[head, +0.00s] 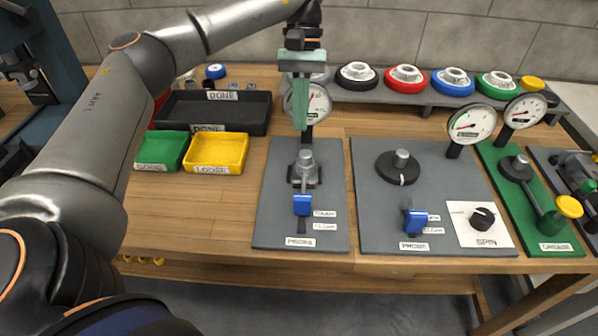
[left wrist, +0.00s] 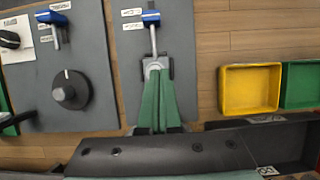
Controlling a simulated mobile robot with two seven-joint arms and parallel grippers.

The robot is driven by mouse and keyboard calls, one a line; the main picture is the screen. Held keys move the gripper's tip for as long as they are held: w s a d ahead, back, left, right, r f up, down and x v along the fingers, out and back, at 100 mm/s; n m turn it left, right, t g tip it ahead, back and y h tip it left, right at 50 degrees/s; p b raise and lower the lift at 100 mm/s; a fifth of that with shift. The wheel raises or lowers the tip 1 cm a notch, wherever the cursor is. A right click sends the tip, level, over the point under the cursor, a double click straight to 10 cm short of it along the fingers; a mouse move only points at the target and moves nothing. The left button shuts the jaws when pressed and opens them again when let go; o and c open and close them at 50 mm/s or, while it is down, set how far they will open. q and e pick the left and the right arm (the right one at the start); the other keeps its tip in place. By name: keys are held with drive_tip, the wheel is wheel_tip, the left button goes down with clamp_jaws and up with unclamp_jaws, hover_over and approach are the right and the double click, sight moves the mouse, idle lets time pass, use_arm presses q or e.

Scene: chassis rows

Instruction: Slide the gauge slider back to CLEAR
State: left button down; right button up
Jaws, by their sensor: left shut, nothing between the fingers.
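The left grey panel, labelled PROBE (head: 275,215), carries a slider with a blue block (head: 302,205) beside the TOUCH and CLEAR labels. The block looks nearer TOUCH, but its exact mark is hard to tell. It also shows in the left wrist view (left wrist: 150,17). A grey probe post (head: 305,165) stands behind it. A second blue slider block (head: 415,221) sits on the middle panel (head: 375,225), with its own two labels. My left gripper (head: 300,126) has green fingers, shut and empty, above and behind the probe post, partly covering a dial gauge (head: 318,103). My right gripper is not in view.
A black tray (head: 262,115), green bin (head: 150,152) and yellow bin (head: 232,150) stand left of the panels. A black SPIN knob (head: 482,218) and a green panel (head: 540,235) lie right. Several coloured round parts (head: 405,78) sit on a back shelf.

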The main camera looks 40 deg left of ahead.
sight(302, 208)
use_arm(q)
drive_tip(key=x, duration=1)
drive_tip(key=shift+s+d+b, duration=0.1)
drive_tip(key=shift+d+b, duration=0.05)
drive_tip(key=shift+b, duration=0.2)
drive_tip(key=shift+s+d+r, duration=0.1)
drive_tip(key=shift+s+d, duration=0.25)
drive_tip(key=shift+s, duration=0.2)
drive_tip(key=shift+s+d+r, duration=0.15)
drive_tip(key=shift+s+d, duration=0.2)
drive_tip(key=shift+s, duration=0.25)
drive_tip(key=shift+s+d, duration=0.25)
drive_tip(key=shift+s, duration=0.2)
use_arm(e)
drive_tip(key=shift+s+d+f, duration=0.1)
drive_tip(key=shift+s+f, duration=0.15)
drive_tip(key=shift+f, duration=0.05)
